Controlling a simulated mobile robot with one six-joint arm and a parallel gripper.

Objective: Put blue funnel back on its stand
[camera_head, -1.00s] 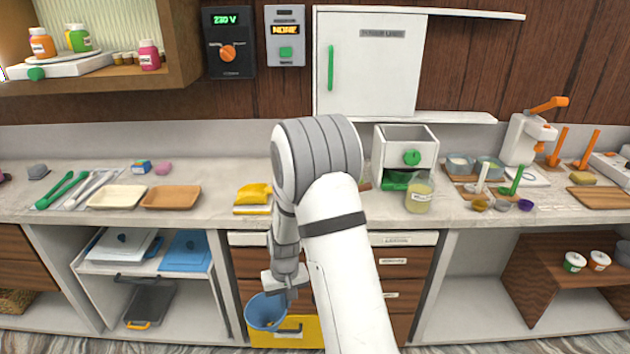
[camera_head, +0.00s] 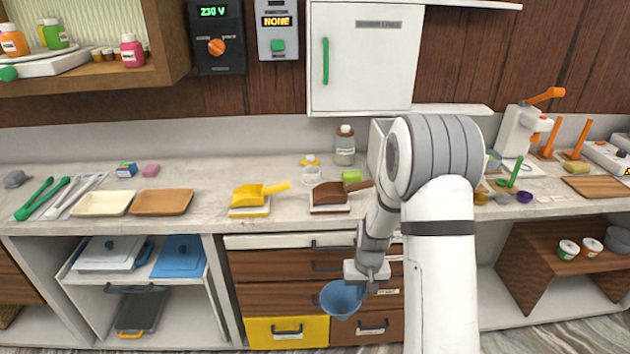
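The blue funnel (camera_head: 342,299) hangs below and slightly left of my gripper (camera_head: 367,273), in front of the drawers and below counter height. Its wide, round mouth faces up toward the camera. My gripper appears shut on its rim, though the fingertips are too small to see clearly. I cannot pick out the funnel's stand in this view; my arm hides part of the counter on the right.
A yellow scoop (camera_head: 259,194) and a brown scoop (camera_head: 338,194) rest on holders on the counter. A jar (camera_head: 345,146) stands behind them. Two trays lie left, including a brown tray (camera_head: 162,202). A yellow drawer (camera_head: 287,332) is below. The counter's front edge is above the funnel.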

